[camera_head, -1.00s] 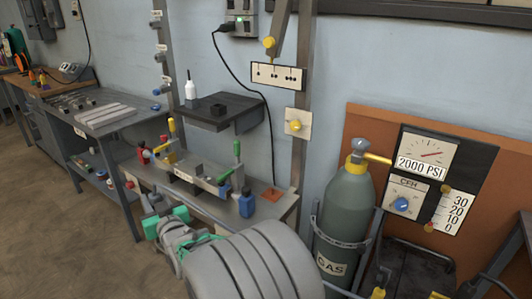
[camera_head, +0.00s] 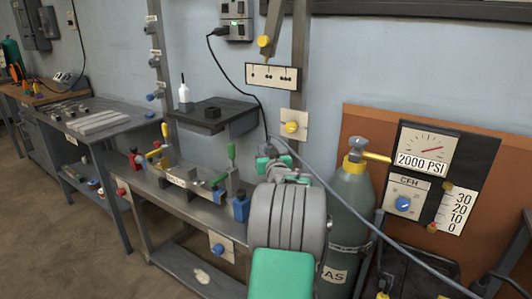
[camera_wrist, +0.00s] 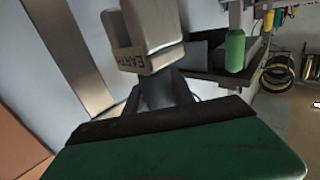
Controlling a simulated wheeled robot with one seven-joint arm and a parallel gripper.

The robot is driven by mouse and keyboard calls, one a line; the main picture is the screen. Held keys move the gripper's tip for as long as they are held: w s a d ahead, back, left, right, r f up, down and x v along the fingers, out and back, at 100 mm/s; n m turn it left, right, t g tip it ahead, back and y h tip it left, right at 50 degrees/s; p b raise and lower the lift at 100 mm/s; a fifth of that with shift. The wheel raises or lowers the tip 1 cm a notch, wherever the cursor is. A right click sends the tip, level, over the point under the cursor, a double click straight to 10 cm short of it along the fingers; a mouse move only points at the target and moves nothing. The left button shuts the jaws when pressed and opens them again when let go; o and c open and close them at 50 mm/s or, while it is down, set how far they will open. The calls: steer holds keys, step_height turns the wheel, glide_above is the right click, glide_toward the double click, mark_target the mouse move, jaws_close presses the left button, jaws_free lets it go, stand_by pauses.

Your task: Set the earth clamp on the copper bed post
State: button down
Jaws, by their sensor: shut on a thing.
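The earth clamp (camera_wrist: 148,45) is a pale grey block marked EARTH with a notch on its left side, near the top of the wrist view. My gripper (camera_head: 268,155) is shut on it, over the right end of the bench in the head view. A grey cable (camera_head: 375,222) runs from beside my gripper down to the lower right. I cannot make out the copper bed post now; my arm covers the right end of the bench. Contact between clamp and post cannot be seen.
The bench (camera_head: 200,204) holds a fixture with yellow and green handles (camera_head: 231,152) and a blue bottle (camera_head: 241,206). A dark shelf (camera_head: 214,115) juts from the wall above. A gas cylinder (camera_head: 354,195) stands close to the right of my arm.

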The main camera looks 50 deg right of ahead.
step_height(320, 180, down, 8)
steer(key=b, duration=0.5)
steer(key=shift+f+b, duration=0.45)
steer(key=shift+b, duration=0.05)
steer(key=shift+f+b, duration=0.35)
steer(key=shift+b, duration=0.1)
steer(key=c, duration=1.4)
jaws_free()
steer(key=o, duration=0.4)
steer(key=shift+o, duration=0.2)
steer(key=shift+f, duration=0.15)
